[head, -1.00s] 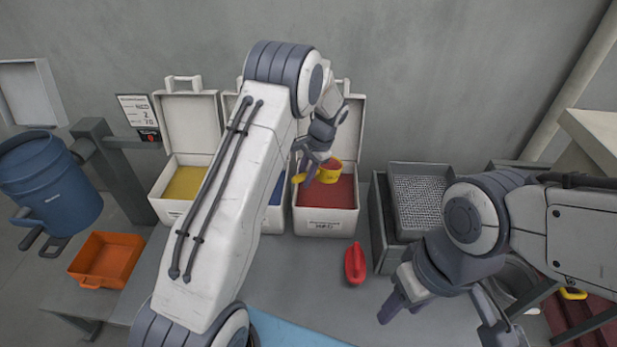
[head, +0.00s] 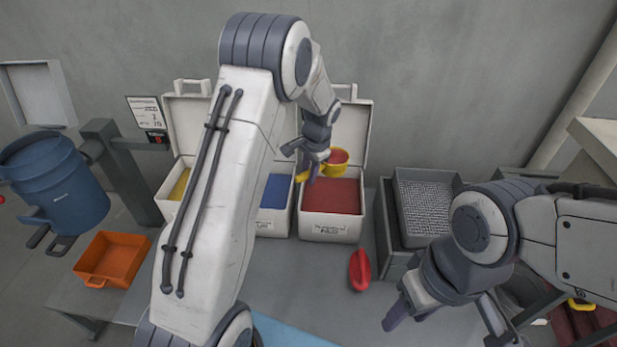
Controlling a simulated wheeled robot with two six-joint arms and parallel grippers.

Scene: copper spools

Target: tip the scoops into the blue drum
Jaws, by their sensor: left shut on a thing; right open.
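My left gripper (head: 309,166) is shut on a yellow scoop (head: 336,168), which is held above the open white box of red material (head: 332,197). Red material shows inside the scoop. The blue drum (head: 62,188) is at the far left, tilted on a grey stand, with its open mouth up and to the left. My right gripper (head: 402,316) is open and empty at the lower right, above the table, apart from other things.
White boxes with yellow (head: 181,184) and blue (head: 277,191) material stand beside the red one. An orange tray (head: 112,260) sits below the drum. A red object (head: 360,270) lies on the table. Grey mesh trays (head: 424,206) stand at right.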

